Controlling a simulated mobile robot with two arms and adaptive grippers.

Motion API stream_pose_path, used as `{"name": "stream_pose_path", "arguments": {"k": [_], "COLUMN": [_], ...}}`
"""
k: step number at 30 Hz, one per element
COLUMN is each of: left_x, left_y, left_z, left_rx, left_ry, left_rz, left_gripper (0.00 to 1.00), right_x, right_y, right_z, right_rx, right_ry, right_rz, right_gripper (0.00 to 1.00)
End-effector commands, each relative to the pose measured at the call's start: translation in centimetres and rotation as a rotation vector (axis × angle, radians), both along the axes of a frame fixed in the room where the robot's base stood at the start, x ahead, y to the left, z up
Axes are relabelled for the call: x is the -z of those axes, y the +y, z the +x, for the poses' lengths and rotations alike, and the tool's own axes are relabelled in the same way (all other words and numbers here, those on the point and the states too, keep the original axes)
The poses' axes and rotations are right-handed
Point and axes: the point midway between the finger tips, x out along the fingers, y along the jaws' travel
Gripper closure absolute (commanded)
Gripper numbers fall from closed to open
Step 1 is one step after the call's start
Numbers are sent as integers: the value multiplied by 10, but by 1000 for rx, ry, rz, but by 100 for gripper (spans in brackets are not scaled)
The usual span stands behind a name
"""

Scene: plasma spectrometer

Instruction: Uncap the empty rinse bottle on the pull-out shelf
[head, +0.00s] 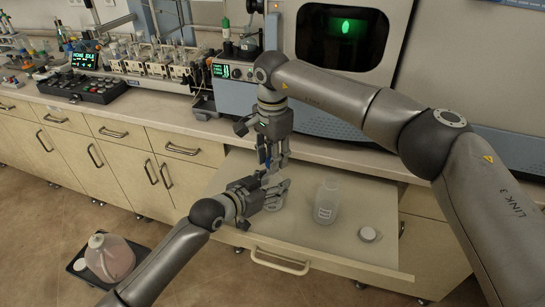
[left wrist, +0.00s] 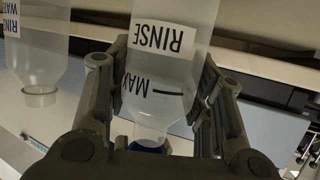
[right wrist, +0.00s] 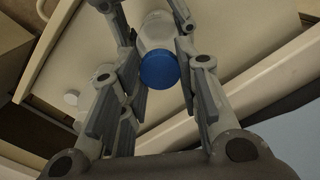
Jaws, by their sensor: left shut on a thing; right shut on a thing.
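The rinse bottle (left wrist: 165,65), clear with a RINSE label and MAX line, is between the fingers of my left gripper (head: 280,190) over the pull-out shelf (head: 300,240). It looks empty in the left wrist view. Its blue cap (right wrist: 158,70) is at the bottle's neck; the cap also shows in the left wrist view (left wrist: 150,146). My right gripper (head: 274,160) comes down from above and is shut on the cap. I cannot tell whether the cap has turned. The arms hide most of the bottle in the head view.
A second clear bottle (head: 327,200) with an open neck stands on the shelf to the right. A loose white cap (head: 368,234) lies near it. The instrument (head: 340,50) stands behind the shelf. A jug (head: 108,258) sits in a floor tray at lower left.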

Motion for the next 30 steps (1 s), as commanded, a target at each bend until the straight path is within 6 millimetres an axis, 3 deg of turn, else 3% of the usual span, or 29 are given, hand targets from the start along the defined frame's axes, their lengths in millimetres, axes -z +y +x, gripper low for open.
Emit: {"name": "stream_pose_path", "arguments": {"k": [9, 16, 17, 22, 30], "left_x": [1, 0, 0, 0, 0], "left_y": [0, 0, 0, 0, 0], "left_z": [0, 0, 0, 0, 0], "left_rx": [0, 0, 0, 0, 0], "left_ry": [1, 1, 1, 1, 0], "left_rz": [1, 1, 1, 1, 0], "left_gripper": [100, 100, 48, 27, 27], "right_x": [-36, -38, -38, -38, -37], "right_y": [0, 0, 0, 0, 0], "right_z": [1, 0, 0, 0, 0], "right_rx": [1, 0, 0, 0, 0], "right_ry": [-2, 0, -1, -1, -1], "right_rz": [1, 0, 1, 1, 1], "right_gripper": [98, 98, 98, 98, 98]}}
